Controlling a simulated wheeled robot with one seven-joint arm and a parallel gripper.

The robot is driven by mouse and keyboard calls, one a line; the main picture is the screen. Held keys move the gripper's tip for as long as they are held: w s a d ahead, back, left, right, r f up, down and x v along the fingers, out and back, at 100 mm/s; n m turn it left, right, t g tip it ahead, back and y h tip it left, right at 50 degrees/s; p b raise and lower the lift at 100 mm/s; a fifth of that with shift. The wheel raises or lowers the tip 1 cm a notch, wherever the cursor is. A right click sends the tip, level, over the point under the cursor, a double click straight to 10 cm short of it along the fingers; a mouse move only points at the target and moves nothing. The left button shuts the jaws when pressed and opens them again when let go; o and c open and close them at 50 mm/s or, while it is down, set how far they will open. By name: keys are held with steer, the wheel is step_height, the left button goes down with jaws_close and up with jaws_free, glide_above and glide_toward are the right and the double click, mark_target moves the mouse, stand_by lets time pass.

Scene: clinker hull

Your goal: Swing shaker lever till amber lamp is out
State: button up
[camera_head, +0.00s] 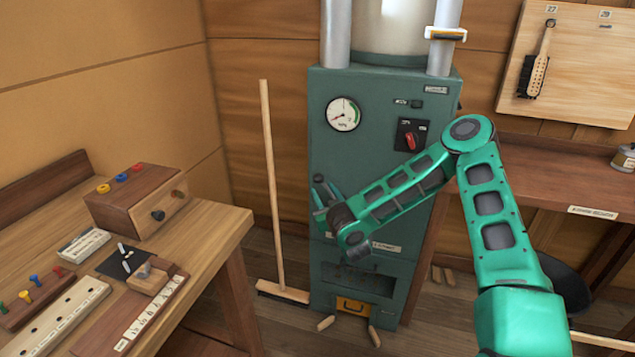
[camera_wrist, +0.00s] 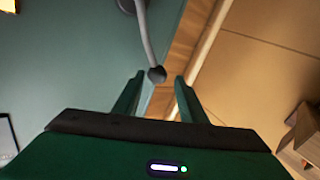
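The shaker lever (camera_wrist: 146,35) is a grey curved rod with a dark ball knob (camera_wrist: 157,74) in the wrist view. It comes off the green cabinet (camera_head: 385,165). My gripper (camera_wrist: 159,82) is open, with the knob at the gap between its two fingertips; I cannot tell whether they touch it. In the head view my gripper (camera_head: 321,195) is at the cabinet's left front edge, and I cannot make out the lever there. I cannot pick out a lit amber lamp for certain; a small pale yellow patch (camera_wrist: 8,5) shows at the wrist view's top-left corner.
The cabinet has a round gauge (camera_head: 343,114), a red switch (camera_head: 409,139) and a low yellow-fronted hatch (camera_head: 352,306). A broom (camera_head: 272,190) leans just left of it. A workbench (camera_head: 215,235) with several small items stands at left.

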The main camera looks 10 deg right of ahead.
mark_target(320, 182)
steer(key=shift+w+r, duration=0.3)
steer(key=shift+w, duration=0.3)
steer(key=shift+w+r, duration=0.25)
steer(key=shift+w, duration=0.35)
steer(key=shift+w+a, duration=0.1)
steer(key=shift+w, duration=1.1)
steer(key=shift+w+f, duration=0.2)
steer(key=shift+w, duration=0.35)
steer(key=shift+w+r, duration=0.1)
steer(key=shift+w, duration=0.6)
